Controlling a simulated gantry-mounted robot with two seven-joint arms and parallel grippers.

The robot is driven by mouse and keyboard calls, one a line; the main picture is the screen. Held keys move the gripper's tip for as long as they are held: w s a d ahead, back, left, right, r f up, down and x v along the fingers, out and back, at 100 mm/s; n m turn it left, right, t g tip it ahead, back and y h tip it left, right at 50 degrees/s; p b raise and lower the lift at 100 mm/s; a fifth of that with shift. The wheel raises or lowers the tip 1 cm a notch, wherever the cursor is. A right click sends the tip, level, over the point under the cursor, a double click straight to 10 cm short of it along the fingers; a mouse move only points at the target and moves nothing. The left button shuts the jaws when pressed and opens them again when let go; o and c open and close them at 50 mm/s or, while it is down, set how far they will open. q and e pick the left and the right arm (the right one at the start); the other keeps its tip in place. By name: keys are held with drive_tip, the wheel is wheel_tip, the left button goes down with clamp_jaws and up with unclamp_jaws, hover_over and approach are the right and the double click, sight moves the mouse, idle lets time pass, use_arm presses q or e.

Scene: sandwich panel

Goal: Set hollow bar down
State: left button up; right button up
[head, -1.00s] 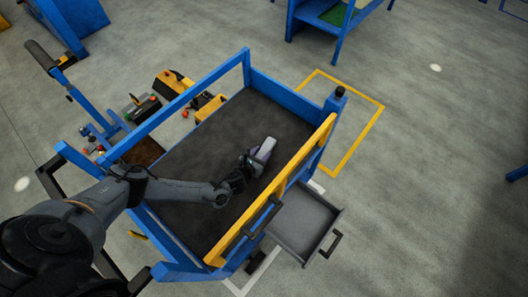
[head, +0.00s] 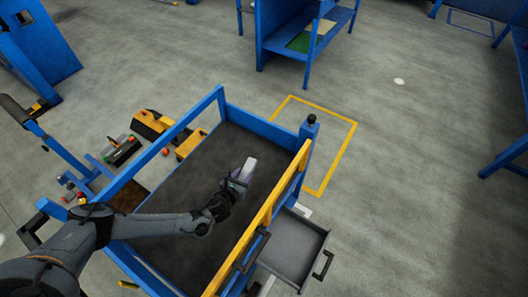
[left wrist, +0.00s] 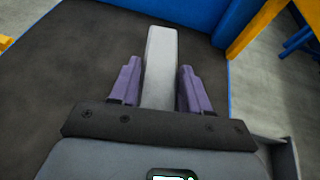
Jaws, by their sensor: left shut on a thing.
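The hollow bar (head: 247,167) is a pale grey, straight piece. It also shows in the left wrist view (left wrist: 160,65), pointing away from me between the purple fingers. My left gripper (head: 238,184) is shut on its near end, over the dark bed of the blue cart (head: 190,180). The bar's far end sticks out past the fingertips. I cannot tell whether the bar touches the bed or hangs just above it. Its near end is hidden by the gripper. My right gripper is not in view.
A yellow rail (head: 262,215) and blue frame bars edge the cart. An open grey drawer (head: 292,247) juts out at its right side. The dark bed around the bar is clear. A blue shelf bench (head: 305,35) stands farther back.

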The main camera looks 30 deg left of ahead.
use_arm(q)
drive_tip(key=d+r+m+h, duration=0.1)
drive_tip(key=d+r, duration=0.5)
drive_tip(key=r, duration=0.3)
drive_tip(key=d+r+m+h, duration=0.1)
drive_tip(key=d+r, duration=0.6)
drive_tip(key=r, duration=0.2)
wheel_tip(320, 180, up, 35)
drive_tip(key=p, duration=3.5)
drive_tip(key=shift+w+a+f, duration=0.2)
drive_tip(key=shift+a, duration=0.1)
